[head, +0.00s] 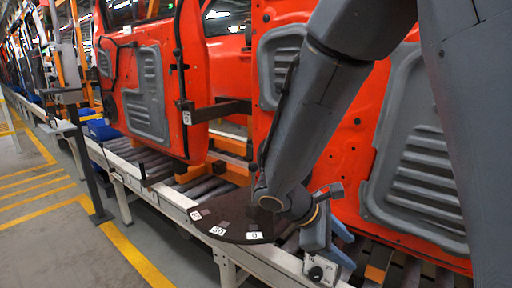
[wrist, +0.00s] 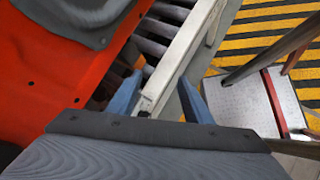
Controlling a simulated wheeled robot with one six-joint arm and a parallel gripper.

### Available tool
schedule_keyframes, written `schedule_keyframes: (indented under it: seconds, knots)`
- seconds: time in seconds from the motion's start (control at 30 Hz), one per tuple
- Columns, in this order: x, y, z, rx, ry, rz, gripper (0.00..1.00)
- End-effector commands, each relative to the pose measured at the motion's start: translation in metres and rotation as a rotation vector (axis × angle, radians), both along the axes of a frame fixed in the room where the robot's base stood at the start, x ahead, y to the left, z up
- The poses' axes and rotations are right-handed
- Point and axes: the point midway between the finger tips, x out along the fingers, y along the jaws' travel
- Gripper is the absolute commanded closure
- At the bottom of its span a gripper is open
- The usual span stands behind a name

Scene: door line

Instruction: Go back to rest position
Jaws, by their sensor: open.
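My gripper (head: 338,243) is at the lower middle of the head view, low beside the conveyor and in front of an orange car door (head: 335,175). In the wrist view, its two blue fingers (wrist: 160,98) are spread apart with nothing held between them. The white conveyor rail (wrist: 180,55) shows behind the gap between the fingers. My arm comes down from the upper right and hides part of the door. I cannot tell whether the fingers touch the rail.
A dark round plate (head: 232,222) with number labels lies beside my gripper. Another orange door (head: 145,85) hangs farther left over the rollers (head: 135,153). A dark post (head: 88,160) stands on the left. The grey floor (head: 40,238) there is open, with yellow lines.

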Motion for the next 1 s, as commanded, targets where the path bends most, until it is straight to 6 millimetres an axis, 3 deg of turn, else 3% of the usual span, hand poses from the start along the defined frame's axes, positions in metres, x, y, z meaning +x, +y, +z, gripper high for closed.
schedule_keyframes:
  seconds: [0.1,0.2,0.3,0.43,0.6,0.77,0.87,1.0]
  knots:
    - [-0.045,-0.009,-0.015,0.209,-0.047,-0.294,0.54]
    - [-0.071,-0.003,-0.023,0.376,-0.116,-0.543,0.54]
    - [-0.084,0.005,-0.026,0.518,-0.2,-0.771,0.54]
    - [-0.087,0.012,-0.025,0.647,-0.305,-0.999,0.54]
    - [-0.085,0.015,-0.022,0.723,-0.38,-1.143,0.54]
    - [-0.085,0.015,-0.022,0.732,-0.39,-1.163,0.54]
    - [-0.085,0.016,-0.022,0.732,-0.388,-1.161,0.69]
    - [-0.085,0.016,-0.022,0.731,-0.388,-1.16,0.69]
